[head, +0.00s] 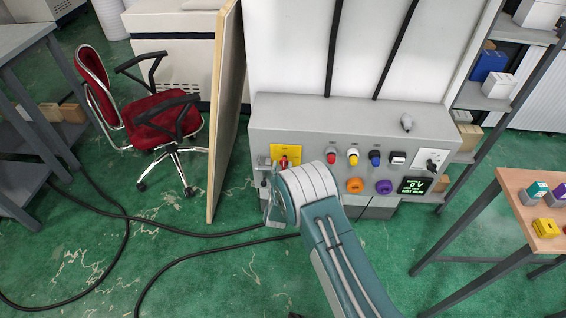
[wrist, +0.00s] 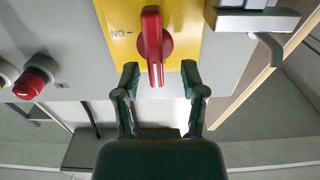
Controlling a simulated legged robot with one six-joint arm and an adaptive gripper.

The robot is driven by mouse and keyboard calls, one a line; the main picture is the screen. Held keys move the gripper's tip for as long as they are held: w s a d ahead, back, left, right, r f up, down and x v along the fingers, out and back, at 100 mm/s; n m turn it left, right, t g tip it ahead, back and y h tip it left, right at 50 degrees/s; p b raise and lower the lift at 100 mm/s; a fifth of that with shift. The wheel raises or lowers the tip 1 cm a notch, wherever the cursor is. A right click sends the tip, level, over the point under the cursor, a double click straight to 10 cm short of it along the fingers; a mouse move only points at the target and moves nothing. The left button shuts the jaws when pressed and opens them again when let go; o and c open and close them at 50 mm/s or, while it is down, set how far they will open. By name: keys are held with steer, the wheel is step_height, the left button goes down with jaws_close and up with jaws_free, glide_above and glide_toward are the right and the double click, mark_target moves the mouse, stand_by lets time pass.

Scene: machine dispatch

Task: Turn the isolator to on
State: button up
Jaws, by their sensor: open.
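The isolator's yellow plate (head: 292,149) is at the left end of the grey panel in the head view, partly hidden by my arm. In the wrist view the yellow plate (wrist: 189,15) fills the upper middle, with a red rotary handle (wrist: 153,40) on it. The handle stands lengthwise up and down in that picture, and upside-down lettering that seems to read ON sits left of it. My gripper (wrist: 160,72) is open. Its two dark green fingers lie either side of the handle's near end, with gaps on both sides. I cannot tell the depth between them.
A grey hasp-like fitting (wrist: 255,20) sits beside the plate. A red button (wrist: 30,85) is on the other side. The panel (head: 300,118) also carries several coloured buttons, sockets and a display (head: 416,186). Black cables (head: 190,233) cross the green floor. A board (head: 225,110) stands left.

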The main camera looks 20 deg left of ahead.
steer(key=shift+x, duration=0.8)
steer(key=shift+w+d+r, duration=0.15)
steer(key=shift+d, duration=0.1)
steer(key=shift+a, duration=0.1)
steer(key=c, duration=0.7)
steer(key=shift+c, duration=0.2)
steer(key=shift+r+m, duration=0.1)
steer(key=shift+m, duration=0.9)
jaws_close()
steer(key=shift+a, duration=0.1)
steer(key=o, duration=0.7)
jaws_free()
steer(key=shift+o, duration=0.2)
steer(key=shift+a, duration=0.1)
